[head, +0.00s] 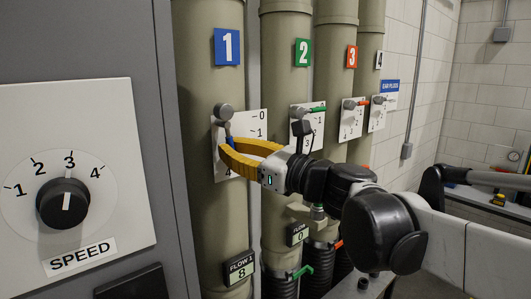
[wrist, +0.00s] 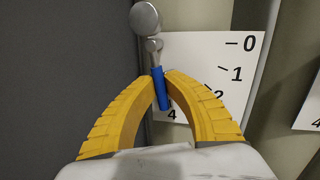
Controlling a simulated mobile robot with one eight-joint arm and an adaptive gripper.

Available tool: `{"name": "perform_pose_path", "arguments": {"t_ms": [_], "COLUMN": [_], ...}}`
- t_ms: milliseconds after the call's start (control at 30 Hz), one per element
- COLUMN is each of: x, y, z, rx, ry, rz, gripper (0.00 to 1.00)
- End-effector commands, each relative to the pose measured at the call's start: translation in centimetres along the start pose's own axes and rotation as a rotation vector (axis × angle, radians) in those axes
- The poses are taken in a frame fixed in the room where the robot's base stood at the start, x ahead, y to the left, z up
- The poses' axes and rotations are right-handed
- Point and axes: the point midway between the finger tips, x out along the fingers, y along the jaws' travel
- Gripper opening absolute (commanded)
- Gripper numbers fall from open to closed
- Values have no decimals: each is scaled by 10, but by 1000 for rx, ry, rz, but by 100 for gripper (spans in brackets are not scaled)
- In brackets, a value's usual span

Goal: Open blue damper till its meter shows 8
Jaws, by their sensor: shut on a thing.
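The blue damper handle (head: 228,130) hangs from a grey knob on the pipe marked with a blue 1 sign (head: 228,47). It points steeply downward over a white scale plate (head: 255,124) numbered from 0 downward. My gripper (head: 228,144) has its yellow fingers closed around the handle. In the wrist view, the fingertips (wrist: 161,80) pinch the blue handle (wrist: 160,88), whose lower end lies near the 4. The 3 is hidden there. The FLOW 1 meter (head: 241,268) low on the same pipe shows 8.
A grey cabinet with a SPEED dial (head: 63,203) at 3 stands close on the left.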

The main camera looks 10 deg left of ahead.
Motion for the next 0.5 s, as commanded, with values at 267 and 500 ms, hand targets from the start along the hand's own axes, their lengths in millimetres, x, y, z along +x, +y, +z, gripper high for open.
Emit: {"name": "perform_pose_path", "arguments": {"t_ms": [267,500], "x": [0,0], "y": [1,1], "z": [0,0], "rx": [5,4], "ry": [0,0], "rz": [1,1], "gripper": [13,35]}}
